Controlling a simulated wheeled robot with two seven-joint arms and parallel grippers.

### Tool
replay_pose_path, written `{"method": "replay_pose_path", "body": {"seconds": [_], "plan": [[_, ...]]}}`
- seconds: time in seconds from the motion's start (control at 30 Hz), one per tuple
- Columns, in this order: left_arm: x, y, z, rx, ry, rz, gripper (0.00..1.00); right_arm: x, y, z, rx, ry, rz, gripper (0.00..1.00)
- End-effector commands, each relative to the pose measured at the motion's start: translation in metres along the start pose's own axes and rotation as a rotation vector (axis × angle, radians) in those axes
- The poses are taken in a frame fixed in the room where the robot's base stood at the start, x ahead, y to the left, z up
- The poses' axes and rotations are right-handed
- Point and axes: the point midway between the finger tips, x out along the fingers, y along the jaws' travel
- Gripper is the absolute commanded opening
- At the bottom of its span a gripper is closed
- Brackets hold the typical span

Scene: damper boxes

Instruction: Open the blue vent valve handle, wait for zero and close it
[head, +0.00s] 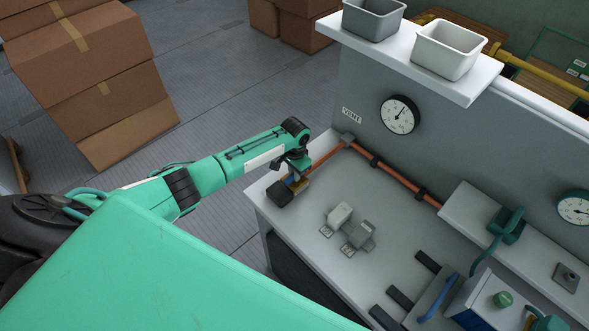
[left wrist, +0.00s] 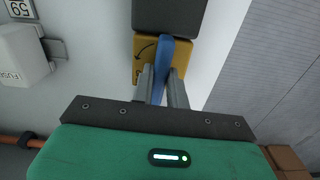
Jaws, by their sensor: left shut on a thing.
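The blue vent valve handle (left wrist: 163,58) lies over a yellow plate (left wrist: 146,56) with a curved black arrow, next to a dark block (left wrist: 170,14). My left gripper (left wrist: 162,90) is shut on the handle, one finger on each side. In the head view my left gripper (head: 293,178) is at the left end of the bench, at the dark valve block (head: 279,194); the handle is mostly hidden there. The VENT gauge (head: 399,115) on the grey panel has its needle pointing up and right; its numbers are too small to read. My right gripper is not in view.
An orange pipe (head: 398,180) runs along the panel foot. Two small fuse boxes (head: 340,215) stand on the bench (head: 310,250). Another blue handle (head: 437,297) is at the lower right. Two bins (head: 447,50) stand on the shelf. Cartons (head: 85,60) stand on the floor.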

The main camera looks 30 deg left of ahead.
Motion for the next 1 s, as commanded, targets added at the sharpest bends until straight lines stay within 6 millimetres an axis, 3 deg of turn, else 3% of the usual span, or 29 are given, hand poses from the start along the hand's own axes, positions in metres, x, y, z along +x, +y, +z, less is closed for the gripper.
{"method": "replay_pose_path", "body": {"seconds": [0.67,0.7,0.8,1.0], "plan": [[-0.0010,-0.0008,-0.0008,-0.059,0.003,-0.001,0.00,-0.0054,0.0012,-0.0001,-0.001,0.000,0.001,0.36],[-0.0010,-0.0008,-0.0008,-0.059,0.003,-0.001,0.21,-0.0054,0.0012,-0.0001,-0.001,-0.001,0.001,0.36],[-0.0008,-0.0006,-0.0007,-0.059,0.002,-0.001,0.37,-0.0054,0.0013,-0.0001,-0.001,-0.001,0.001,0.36],[-0.0005,-0.0003,-0.0005,-0.058,0.001,0.000,0.37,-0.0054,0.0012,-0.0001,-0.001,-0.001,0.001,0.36]]}}
